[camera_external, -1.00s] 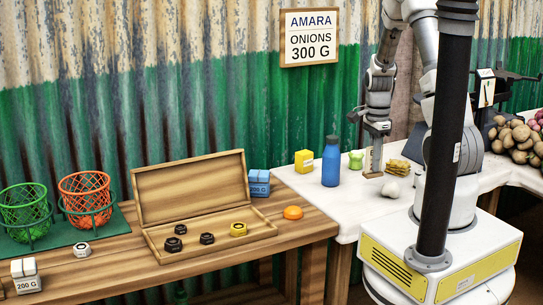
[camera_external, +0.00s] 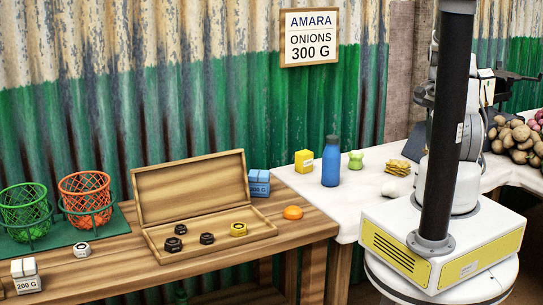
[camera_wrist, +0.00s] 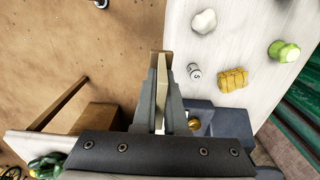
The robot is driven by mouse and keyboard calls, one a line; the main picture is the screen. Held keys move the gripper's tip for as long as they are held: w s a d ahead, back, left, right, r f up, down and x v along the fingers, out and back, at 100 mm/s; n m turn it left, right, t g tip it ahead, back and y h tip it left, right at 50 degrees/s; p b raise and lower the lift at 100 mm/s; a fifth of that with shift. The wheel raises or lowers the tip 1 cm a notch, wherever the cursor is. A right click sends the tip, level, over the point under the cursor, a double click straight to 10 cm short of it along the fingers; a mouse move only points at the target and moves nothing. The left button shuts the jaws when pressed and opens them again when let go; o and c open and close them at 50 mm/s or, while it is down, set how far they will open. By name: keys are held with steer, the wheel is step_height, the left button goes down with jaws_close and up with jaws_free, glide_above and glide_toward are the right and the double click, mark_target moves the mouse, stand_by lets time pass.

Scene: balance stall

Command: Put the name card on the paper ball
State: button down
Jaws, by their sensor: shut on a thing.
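The paper ball (camera_external: 391,189) is a white crumpled lump on the white counter, near its front edge. It also shows in the wrist view (camera_wrist: 204,21), beyond my fingertips and to the right, clear of them. My gripper (camera_wrist: 161,68) is shut on a thin pale piece (camera_wrist: 160,112), seen edge-on between the fingers. It appears to be the name card; its face and writing are hidden. In the external view my gripper is hidden behind my black column.
Near the ball are a small white cylinder (camera_wrist: 195,70), a yellow stack (camera_external: 398,167), a green object (camera_external: 356,160), a blue bottle (camera_external: 331,162) and a yellow box (camera_external: 304,160). Potatoes (camera_external: 517,138) lie at the right. An open wooden box (camera_external: 148,236) stands on the left table.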

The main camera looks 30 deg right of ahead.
steer(key=w+a+f, duration=0.2)
steer(key=w, duration=0.1)
steer(key=w+a+f, duration=0.2)
steer(key=w, duration=0.1)
steer(key=w+a+f, duration=0.2)
steer(key=w+f, duration=0.1)
steer(key=shift+w+b, duration=0.2)
steer(key=shift+b, duration=0.2)
steer(key=shift+f, duration=1.95)
steer(key=shift+f+b, duration=0.1)
steer(key=shift+b, duration=0.25)
steer(key=shift+f, duration=0.15)
steer(key=c, duration=1)
jaws_free()
steer(key=shift+r, duration=0.2)
